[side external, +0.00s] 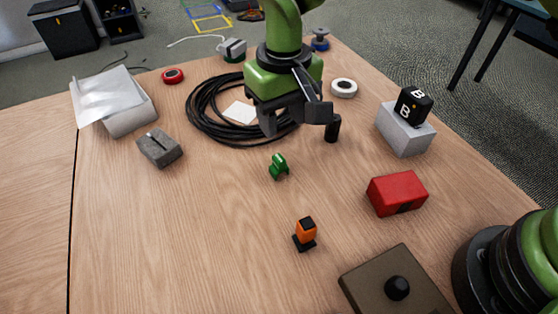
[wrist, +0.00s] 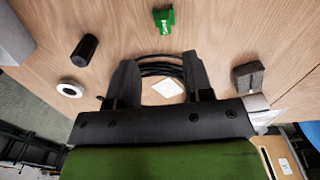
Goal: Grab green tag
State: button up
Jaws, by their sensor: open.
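The green tag (side external: 279,167) is a small green piece on the wooden table, near the middle of the side external view. It also shows in the wrist view (wrist: 164,20) at the top, beyond my fingertips, with small pale lettering on it. My gripper (side external: 293,128) is open and empty, its fingers spread apart. In the side external view it is above the table behind the tag, over the edge of the black cable coil. In the wrist view my gripper (wrist: 160,70) has its two fingers on either side of the coil, and the tag is apart from them.
The black cable coil (side external: 204,120) lies behind the tag, with a white card (side external: 240,112) inside it. A black cylinder (side external: 332,129) stands close to my gripper. A red box (side external: 397,193), an orange tag (side external: 306,233) and a grey block (side external: 160,148) lie around. Bare table surrounds the green tag.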

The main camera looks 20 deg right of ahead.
aim_at(279, 158)
jog(key=f, duration=0.9)
jog(key=shift+a+f, duration=0.3)
jog(key=shift+f, duration=0.1)
jog(key=c, duration=0.7)
